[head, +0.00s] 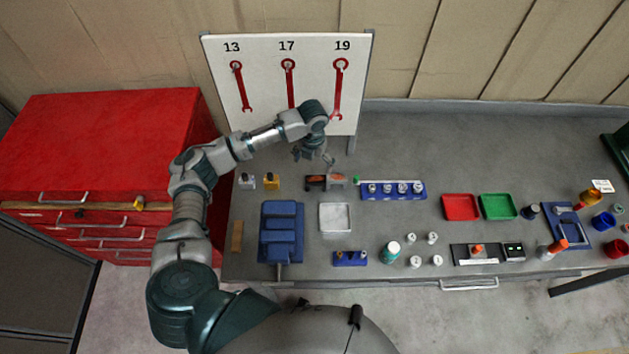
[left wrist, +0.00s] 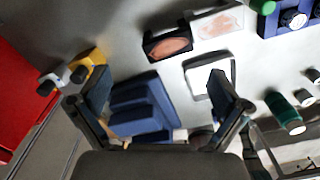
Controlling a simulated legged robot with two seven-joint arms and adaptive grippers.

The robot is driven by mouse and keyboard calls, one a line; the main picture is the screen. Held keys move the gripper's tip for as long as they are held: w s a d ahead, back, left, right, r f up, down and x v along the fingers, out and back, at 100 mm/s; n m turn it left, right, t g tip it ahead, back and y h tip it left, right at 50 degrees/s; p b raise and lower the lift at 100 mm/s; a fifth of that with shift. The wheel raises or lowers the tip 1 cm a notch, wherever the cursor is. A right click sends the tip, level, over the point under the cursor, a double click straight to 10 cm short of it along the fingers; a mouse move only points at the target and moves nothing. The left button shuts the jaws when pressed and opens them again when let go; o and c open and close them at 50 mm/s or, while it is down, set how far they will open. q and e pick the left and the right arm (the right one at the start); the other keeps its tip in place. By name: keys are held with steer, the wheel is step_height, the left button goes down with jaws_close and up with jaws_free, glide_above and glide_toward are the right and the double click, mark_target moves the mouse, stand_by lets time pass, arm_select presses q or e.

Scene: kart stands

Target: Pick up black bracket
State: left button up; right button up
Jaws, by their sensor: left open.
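The black bracket (head: 315,182) lies on the grey workbench (head: 400,150) and shows an orange patch. It also shows in the left wrist view as a dark frame around an orange patch (left wrist: 167,45). A pale bracket with a similar patch (head: 337,180) lies right beside it, also in the left wrist view (left wrist: 216,22). My left gripper (head: 315,160) is above the bench near the black bracket, apart from it. In the left wrist view its two fingers (left wrist: 157,84) are spread with nothing between them, and the bracket is beyond the tips. My right gripper is not in view.
Yellow (head: 272,182) and grey (head: 246,181) pieces stand left of the bracket. A blue holder (head: 393,197) with several pegs is to the right. A blue vise-like block (head: 281,230) and a white tray (head: 335,217) are in front. A wrench board (head: 262,90) stands behind.

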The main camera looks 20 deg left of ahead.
mark_target(316, 179)
arm_select(q)
step_height(316, 179, down, 3)
steer(key=shift+d+r, duration=0.1)
steer(key=shift+d, duration=0.05)
steer(key=shift+d+f, duration=0.25)
steer(key=shift+f, duration=0.3)
steer(key=f, duration=0.2)
steer(key=f+p, duration=0.1)
steer(key=shift+s+d+f, duration=0.2)
steer(key=shift+d+f, duration=0.1)
steer(key=shift+d, duration=0.05)
steer(key=shift+a+f, duration=0.2)
steer(key=shift+f, duration=0.4)
steer(key=c, duration=1.6)
